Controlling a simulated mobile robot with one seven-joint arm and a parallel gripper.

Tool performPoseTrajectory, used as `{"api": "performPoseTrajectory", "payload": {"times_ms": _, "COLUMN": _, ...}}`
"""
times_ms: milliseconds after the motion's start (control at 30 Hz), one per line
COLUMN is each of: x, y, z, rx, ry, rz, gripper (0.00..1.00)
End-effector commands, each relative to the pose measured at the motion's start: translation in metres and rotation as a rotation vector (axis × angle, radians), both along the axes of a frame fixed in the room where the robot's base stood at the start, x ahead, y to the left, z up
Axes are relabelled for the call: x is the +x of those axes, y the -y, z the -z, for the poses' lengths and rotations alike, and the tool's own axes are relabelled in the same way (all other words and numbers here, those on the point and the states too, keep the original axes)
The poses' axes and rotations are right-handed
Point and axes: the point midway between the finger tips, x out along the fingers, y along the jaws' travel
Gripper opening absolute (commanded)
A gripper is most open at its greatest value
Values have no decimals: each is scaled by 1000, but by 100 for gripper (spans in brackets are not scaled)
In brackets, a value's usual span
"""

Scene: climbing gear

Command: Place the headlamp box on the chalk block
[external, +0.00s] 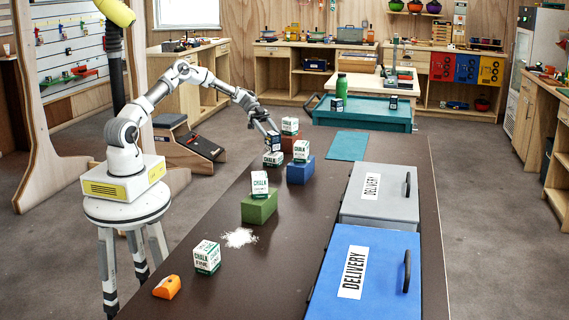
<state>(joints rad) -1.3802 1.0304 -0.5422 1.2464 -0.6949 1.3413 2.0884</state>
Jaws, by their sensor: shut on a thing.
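My gripper (271,131) points down over the far left part of the dark table and is shut on a small dark blue and white box, which appears to be the headlamp box (272,143). Directly below it is a white box with a dark band (272,158), possibly a chalk block. The two look very close, and I cannot tell whether they touch. Other white chalk blocks show: one on the table at the front (207,257), one on a green block (259,183), one on a blue block (301,151) and one on a red-brown block (290,125).
The green block (259,208), blue block (300,171) and red-brown block (289,142) stand near my gripper. White powder (240,238) and an orange object (167,287) lie nearer. Grey (382,195) and blue (365,275) delivery boxes line the right side. A teal mat (347,146) is bare.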

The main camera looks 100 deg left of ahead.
Motion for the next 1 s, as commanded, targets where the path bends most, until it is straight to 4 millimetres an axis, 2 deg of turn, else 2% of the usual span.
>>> {"api": "performPoseTrajectory", "payload": {"times_ms": 33, "x": 0, "y": 1, "z": 9, "rx": -4, "ry": -1, "rz": 1, "gripper": 0}}
{"api": "performPoseTrajectory", "payload": {"times_ms": 100, "x": 0, "y": 0, "z": 14, "rx": -1, "ry": 0, "rz": 1, "gripper": 0}}
{"api": "performPoseTrajectory", "payload": {"times_ms": 500, "x": 0, "y": 0, "z": 19, "rx": 0, "ry": 1, "rz": 0, "gripper": 0}}
{"api": "performPoseTrajectory", "payload": {"times_ms": 533, "x": 0, "y": 0, "z": 18, "rx": 0, "ry": 0, "rz": 0, "gripper": 60}}
{"api": "performPoseTrajectory", "payload": {"times_ms": 600, "x": 0, "y": 0, "z": 18, "rx": 0, "ry": 0, "rz": 0, "gripper": 73}}
{"api": "performPoseTrajectory", "payload": {"times_ms": 700, "x": 0, "y": 0, "z": 18, "rx": 0, "ry": 0, "rz": 0, "gripper": 87}}
{"api": "performPoseTrajectory", "payload": {"times_ms": 1000, "x": 0, "y": 0, "z": 16, "rx": 0, "ry": 0, "rz": 0, "gripper": 87}}
